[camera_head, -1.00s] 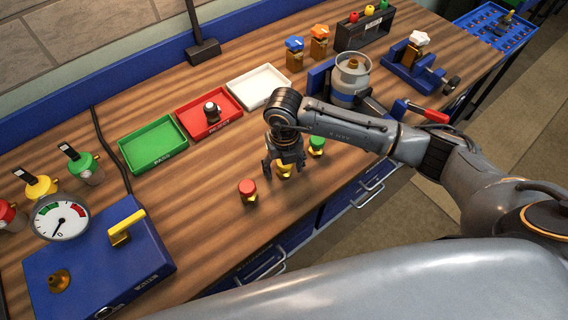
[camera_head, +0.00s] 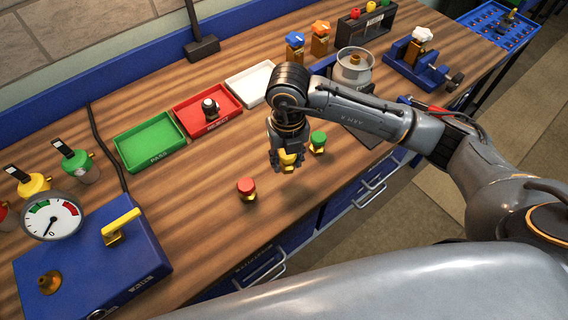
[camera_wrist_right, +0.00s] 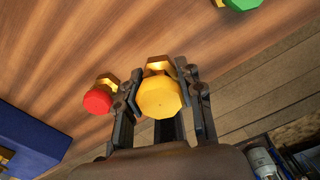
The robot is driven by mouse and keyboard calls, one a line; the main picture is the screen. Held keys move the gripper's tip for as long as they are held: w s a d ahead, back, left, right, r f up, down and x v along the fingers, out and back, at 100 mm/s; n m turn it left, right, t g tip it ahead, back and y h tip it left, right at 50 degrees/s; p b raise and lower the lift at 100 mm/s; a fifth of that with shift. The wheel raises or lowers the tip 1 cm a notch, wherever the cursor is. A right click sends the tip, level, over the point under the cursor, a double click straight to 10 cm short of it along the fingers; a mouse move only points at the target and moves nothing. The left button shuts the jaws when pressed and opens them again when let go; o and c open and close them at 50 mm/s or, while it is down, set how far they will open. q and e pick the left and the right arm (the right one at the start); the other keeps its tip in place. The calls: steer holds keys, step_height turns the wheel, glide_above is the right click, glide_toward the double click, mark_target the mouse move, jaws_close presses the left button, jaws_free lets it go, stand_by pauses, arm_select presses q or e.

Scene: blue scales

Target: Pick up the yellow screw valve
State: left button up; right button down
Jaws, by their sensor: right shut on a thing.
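The yellow screw valve (camera_head: 288,158) has a yellow faceted cap and a brass body. It is between the fingers of my right gripper (camera_head: 287,160), which is shut on it. In the right wrist view the yellow cap (camera_wrist_right: 160,97) faces the camera, with a finger on each side of it. From the head view I cannot tell for sure whether its base is clear of the table. A red-capped screw valve (camera_head: 247,188) stands to the left, and a green-capped one (camera_head: 318,142) stands close on the right. My left gripper is not in view.
A green tray (camera_head: 150,166), a red tray (camera_head: 182,124) holding a small dark-and-white part, and a white tray (camera_head: 232,86) line the back. A blue gauge box (camera_head: 60,275) is at left. The wooden table (camera_head: 190,220) is bare around the red valve.

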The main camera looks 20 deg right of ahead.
steer(key=s+r+b, duration=0.2)
steer(key=s+r, duration=0.6)
steer(key=s, duration=0.4)
steer(key=w+d+f+m, duration=0.1)
steer(key=w+d+m, duration=0.1)
steer(key=m, duration=1.5)
steer(key=w+d+m, duration=0.3)
steer(key=m, duration=1.5)
steer(key=shift+w+d+f, duration=0.3)
steer(key=shift+f, duration=0.05)
